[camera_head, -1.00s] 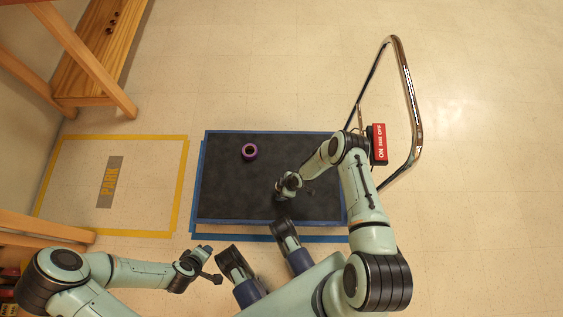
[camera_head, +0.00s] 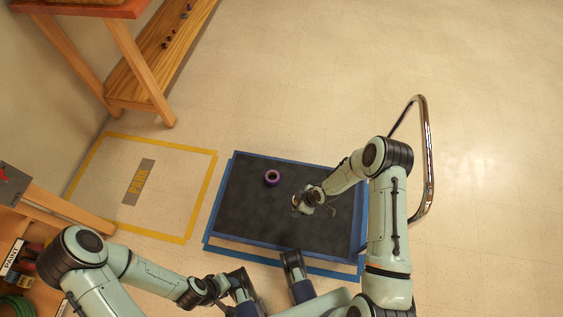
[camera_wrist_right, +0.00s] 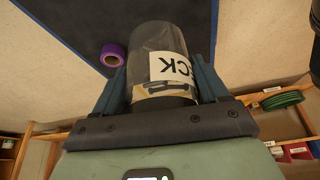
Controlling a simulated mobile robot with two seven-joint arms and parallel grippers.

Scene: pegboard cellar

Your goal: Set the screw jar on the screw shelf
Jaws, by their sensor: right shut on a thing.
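My right gripper (camera_wrist_right: 161,95) is shut on the screw jar (camera_wrist_right: 165,50), a clear jar with a white label whose lettering looks upside down. Dark slivers show inside, and the jar sits between both fingers. In the head view the right gripper (camera_head: 309,203) hangs above the black deck (camera_head: 250,213); the jar is too small there to make out. My left gripper (camera_head: 232,288) is low in the head view, over dark parts of my body, and its fingers are unclear. No shelf can be read as the screw shelf.
A yellow-taped park area (camera_head: 178,207) is empty floor. A wooden bench (camera_head: 145,70) stands upper left. Shelving with a paint label (camera_head: 14,257) is at lower left. Open floor lies beyond.

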